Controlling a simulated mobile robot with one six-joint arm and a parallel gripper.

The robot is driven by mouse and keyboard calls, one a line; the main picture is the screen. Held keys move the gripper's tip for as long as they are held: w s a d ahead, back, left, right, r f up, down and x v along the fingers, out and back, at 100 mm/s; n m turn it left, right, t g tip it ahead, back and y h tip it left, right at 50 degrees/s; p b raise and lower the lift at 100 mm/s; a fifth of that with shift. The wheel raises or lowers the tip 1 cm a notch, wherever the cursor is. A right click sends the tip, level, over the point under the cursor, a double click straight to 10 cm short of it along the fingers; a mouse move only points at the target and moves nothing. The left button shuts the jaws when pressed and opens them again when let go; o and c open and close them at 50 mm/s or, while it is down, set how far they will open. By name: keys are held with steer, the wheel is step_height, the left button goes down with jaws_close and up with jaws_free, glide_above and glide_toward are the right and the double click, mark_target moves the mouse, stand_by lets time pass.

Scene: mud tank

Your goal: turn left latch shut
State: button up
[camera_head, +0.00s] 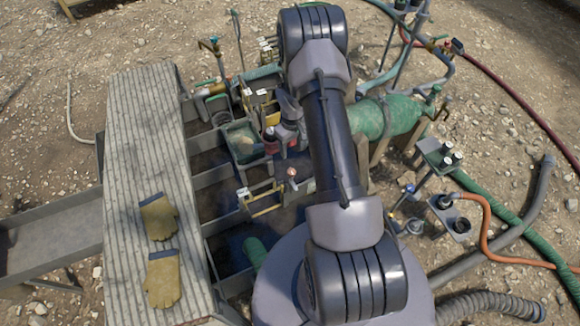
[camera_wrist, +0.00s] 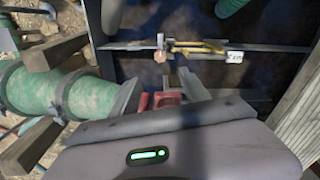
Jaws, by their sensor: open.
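My gripper (camera_head: 284,140) hangs over the dark tank compartments, partly hidden by my arm. In the wrist view its two fingers (camera_wrist: 162,90) are spread apart. A red part (camera_wrist: 168,98) shows between and below them; I cannot tell whether they touch it. Beyond the fingertips are a yellow bar (camera_wrist: 198,47), a pinkish round knob (camera_wrist: 160,56) and a white tag (camera_wrist: 235,57) on a grey divider. The same bar (camera_head: 264,210), knob (camera_head: 292,172) and tag (camera_head: 243,192) show in the head view. Which part is the left latch is not clear.
A ribbed walkway (camera_head: 125,150) with two yellow gloves (camera_head: 158,217) (camera_head: 163,278) lies left. Hoses (camera_head: 500,255) lie at the right.

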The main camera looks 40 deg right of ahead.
mark_target(291, 171)
step_height(291, 171, down, 16)
steer(key=b, duration=0.5)
steer(key=shift+r, duration=0.15)
jaws_close()
